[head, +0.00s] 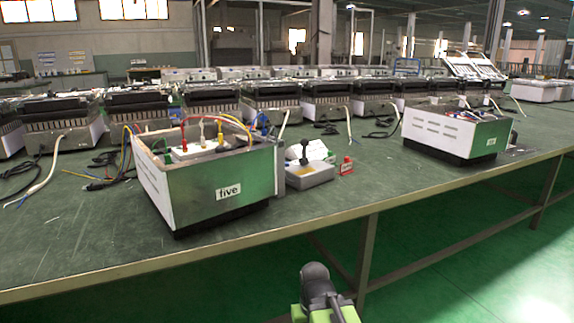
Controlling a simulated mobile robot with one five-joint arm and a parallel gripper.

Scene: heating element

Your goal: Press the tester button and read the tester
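A small light-grey device (309,175) with a yellowish patch on its front, which looks like the tester, sits on the green bench top. It stands just right of the open metal box labelled "five" (229,190). A dark upright piece shows above the device; I cannot make out a button or any reading at this size. My gripper (318,288), dark grey with green parts, shows at the bottom edge, in front of the bench and apart from the device. Its fingers cannot be made out clearly.
Another labelled white box (455,136) is farther right. Coloured wires rise from box "five". Several heater units line the bench's back. The bench's front edge (400,208) lies between my gripper and the device; bench top between the boxes is mostly clear.

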